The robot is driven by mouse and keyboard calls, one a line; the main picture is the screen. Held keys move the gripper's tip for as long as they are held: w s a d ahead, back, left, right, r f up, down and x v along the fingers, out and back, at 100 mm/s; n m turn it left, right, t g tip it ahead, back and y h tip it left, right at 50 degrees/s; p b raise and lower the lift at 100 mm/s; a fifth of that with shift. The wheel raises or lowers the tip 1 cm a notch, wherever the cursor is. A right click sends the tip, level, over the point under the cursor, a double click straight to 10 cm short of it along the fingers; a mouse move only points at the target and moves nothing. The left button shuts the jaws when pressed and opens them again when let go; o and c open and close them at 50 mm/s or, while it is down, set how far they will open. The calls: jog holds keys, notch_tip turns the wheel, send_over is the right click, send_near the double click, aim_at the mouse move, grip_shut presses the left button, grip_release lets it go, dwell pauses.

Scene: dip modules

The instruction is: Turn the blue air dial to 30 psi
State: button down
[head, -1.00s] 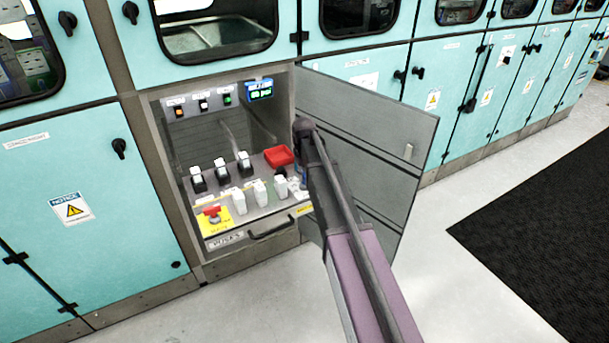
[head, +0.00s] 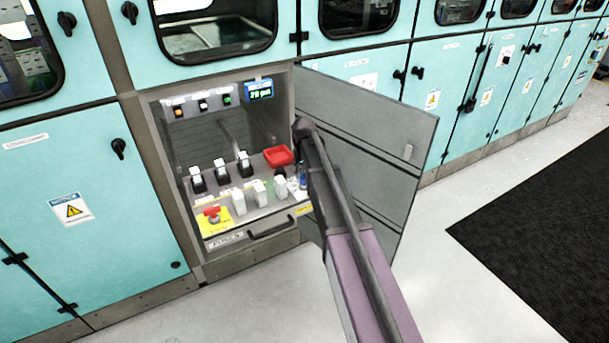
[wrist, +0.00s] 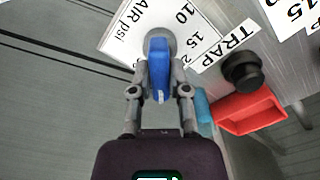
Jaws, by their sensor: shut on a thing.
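The blue air dial (wrist: 158,62) sits on a white label marked "AIR psi" (wrist: 122,28), with 10 and 15 among its visible scale numbers. My gripper (wrist: 159,75) is shut on the blue dial, one finger on each side of it. In the head view my arm hides most of the gripper and the dial. The blue-framed display (head: 260,90) at the cabinet's upper right shows a green psi reading, seemingly in the high twenties. Its digits are too small to read surely.
A red tray (head: 278,155) stands near the dial and also shows in the wrist view (wrist: 250,110), next to a black knob (wrist: 241,70). The open grey cabinet door (head: 385,150) is right behind my arm. A red knob (head: 212,211) is at the panel's front left.

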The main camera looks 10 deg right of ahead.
jog(key=m, duration=0.4)
jog(key=shift+m, duration=2.3)
jog(key=shift+a, duration=0.1)
jog(key=c, duration=0.6)
grip_release()
jog(key=shift+r, duration=0.1)
